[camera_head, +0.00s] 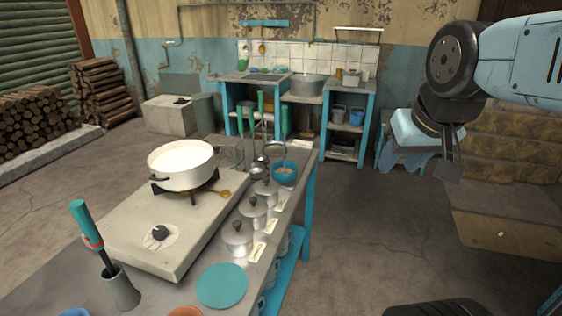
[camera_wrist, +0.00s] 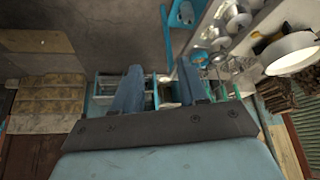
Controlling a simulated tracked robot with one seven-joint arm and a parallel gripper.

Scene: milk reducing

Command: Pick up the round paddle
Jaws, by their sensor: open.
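My gripper (camera_head: 428,165) hangs in the air at the right of the head view, well away from the workbench, open and empty. In the wrist view its two fingers (camera_wrist: 160,88) stand apart with nothing between them. Several tall utensils with green handles (camera_head: 262,115) stand upright at the far end of the bench, with round metal parts near their lower ends. Another tool with a teal handle and red band (camera_head: 86,224) leans in a grey holder (camera_head: 121,289) at the near left. I cannot tell which one is the round paddle.
Lidded metal pots (camera_head: 238,238), a blue bowl (camera_head: 285,172) and a teal disc (camera_head: 222,286) line the bench's right side.

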